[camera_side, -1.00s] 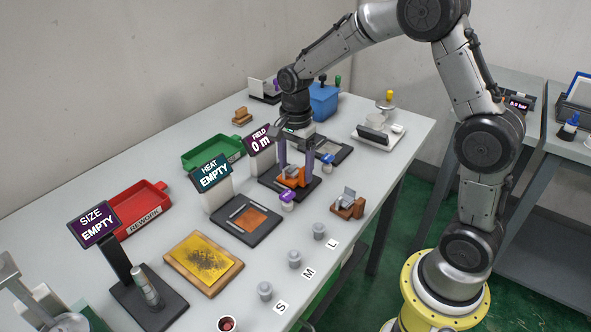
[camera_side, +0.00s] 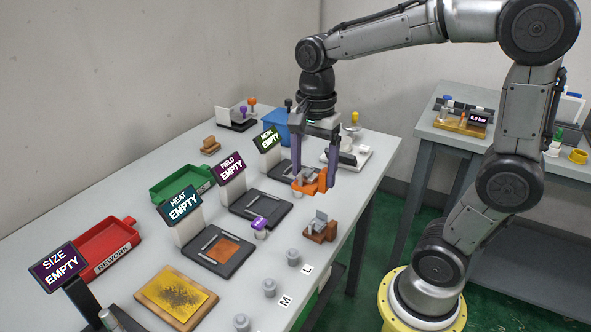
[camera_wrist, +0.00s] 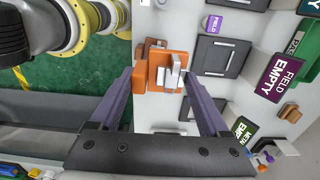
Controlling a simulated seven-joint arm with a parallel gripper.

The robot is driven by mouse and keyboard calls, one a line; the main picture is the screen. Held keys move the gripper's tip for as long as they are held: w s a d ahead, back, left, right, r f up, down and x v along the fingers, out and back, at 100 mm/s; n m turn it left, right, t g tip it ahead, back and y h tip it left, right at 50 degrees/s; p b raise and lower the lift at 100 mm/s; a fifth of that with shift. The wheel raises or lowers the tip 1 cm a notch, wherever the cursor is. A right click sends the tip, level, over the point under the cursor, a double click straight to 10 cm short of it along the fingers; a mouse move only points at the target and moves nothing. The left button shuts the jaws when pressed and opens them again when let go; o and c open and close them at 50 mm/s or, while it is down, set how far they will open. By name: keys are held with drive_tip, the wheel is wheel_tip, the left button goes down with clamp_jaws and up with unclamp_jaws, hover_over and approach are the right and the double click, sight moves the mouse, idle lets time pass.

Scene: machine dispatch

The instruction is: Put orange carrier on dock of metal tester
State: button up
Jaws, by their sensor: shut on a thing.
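The orange carrier (camera_side: 309,188) is held between the fingers of my gripper (camera_side: 314,180), above the table. It also shows between the fingertips in the wrist view (camera_wrist: 154,77), with a grey metal piece (camera_wrist: 171,73) on it. The metal tester has a dark sign (camera_side: 267,140) reading EMPTY. Its dark dock plate (camera_side: 279,171) lies in front of the sign, partly hidden by my gripper and the carrier. In the side view the carrier overlaps the right part of this dock; the exact height above it is unclear.
The field tester's sign (camera_side: 231,169) reads EMPTY, and its dock (camera_side: 245,211) is bare. A purple-topped button (camera_side: 259,224) stands in front. A brown block with a grey piece (camera_side: 320,232) sits near the table's front edge. A white device (camera_side: 350,156) stands beyond the metal dock.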

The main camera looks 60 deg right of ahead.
drive_tip(key=shift+s+r+n, duration=0.25)
drive_tip(key=shift+s+n, duration=0.05)
drive_tip(key=shift+s, duration=0.15)
drive_tip(key=shift+w+r+n, duration=0.2)
drive_tip(key=shift+n, duration=0.2)
drive_tip(key=w+d+m, duration=0.1)
drive_tip(key=d, duration=1.1)
drive_tip(key=w+d+f, duration=0.2)
drive_tip(key=w, duration=0.1)
drive_tip(key=w+d+f, duration=0.1)
drive_tip(key=w+f, duration=0.2)
drive_tip(key=w, duration=0.1)
drive_tip(key=w+d+f, duration=0.2)
drive_tip(key=w+f, duration=0.1)
drive_tip(key=w, duration=0.1)
drive_tip(key=shift+d+f, duration=0.2)
drive_tip(key=shift+d, duration=0.15)
drive_tip(key=shift+w+d+f, duration=0.2)
drive_tip(key=shift+w+f, duration=0.2)
drive_tip(key=shift+f, duration=0.05)
drive_tip(key=shift+w+d+f, duration=0.1)
drive_tip(key=shift+w+f, duration=0.05)
drive_tip(key=shift+f, duration=0.85)
drive_tip(key=shift+w+d+f, duration=0.1)
drive_tip(key=shift+w+f, duration=0.05)
drive_tip(key=shift+f, duration=0.8)
